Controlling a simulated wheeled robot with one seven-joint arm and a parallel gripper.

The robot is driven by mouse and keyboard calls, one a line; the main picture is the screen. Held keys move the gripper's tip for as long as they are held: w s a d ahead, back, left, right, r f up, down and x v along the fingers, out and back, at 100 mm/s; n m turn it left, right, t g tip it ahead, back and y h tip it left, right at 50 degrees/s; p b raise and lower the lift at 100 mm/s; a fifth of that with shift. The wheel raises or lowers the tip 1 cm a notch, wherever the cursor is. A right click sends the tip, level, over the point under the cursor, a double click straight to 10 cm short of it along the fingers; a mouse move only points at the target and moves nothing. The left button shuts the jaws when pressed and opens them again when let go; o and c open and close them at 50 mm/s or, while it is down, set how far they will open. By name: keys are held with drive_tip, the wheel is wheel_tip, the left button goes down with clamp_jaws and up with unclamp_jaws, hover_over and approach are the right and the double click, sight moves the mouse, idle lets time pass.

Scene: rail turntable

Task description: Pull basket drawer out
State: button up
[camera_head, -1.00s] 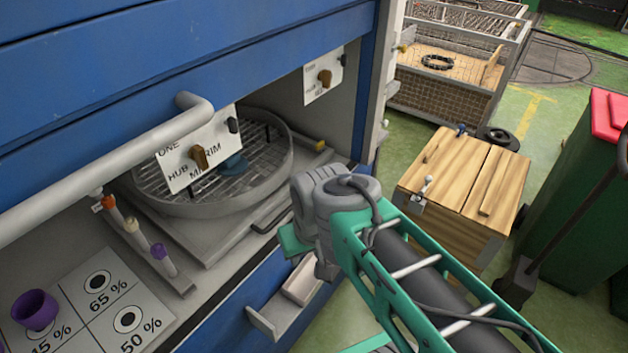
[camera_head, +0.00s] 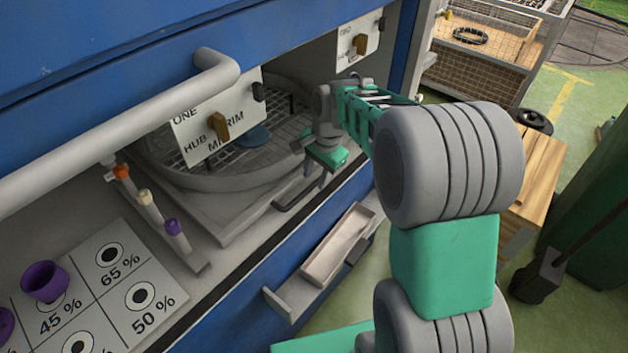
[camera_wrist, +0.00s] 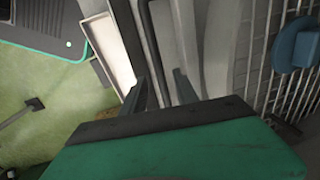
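The basket drawer is a grey tray (camera_head: 222,218) bearing a round basket (camera_head: 180,177) with a wire grid floor, inside the blue cabinet. Its dark bar handle (camera_head: 290,203) is on its front right edge. My gripper (camera_head: 308,178) points down close to the handle, with its green palm above. In the wrist view my gripper (camera_wrist: 160,92) has its two fingers apart, and the dark handle bar (camera_wrist: 149,40) runs toward the gap between them. I cannot tell whether they touch it. A blue knob (camera_wrist: 295,45) over the wire grid shows at the right.
A small open tray (camera_head: 338,245) sticks out from the blue front below the drawer. A thick grey bar (camera_head: 110,135) and a hanging HUB/RIM panel (camera_head: 215,118) overhang the basket. Capped tubes (camera_head: 150,205) and a percentage card (camera_head: 110,290) lie left. A wooden crate (camera_head: 535,185) stands right.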

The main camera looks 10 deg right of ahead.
drive_tip(key=shift+w+a+f, duration=0.1)
drive_tip(key=shift+f, duration=0.5)
drive_tip(key=shift+w+a+f, duration=0.1)
drive_tip(key=shift+f, duration=0.45)
clamp_jaws()
idle(0.5)
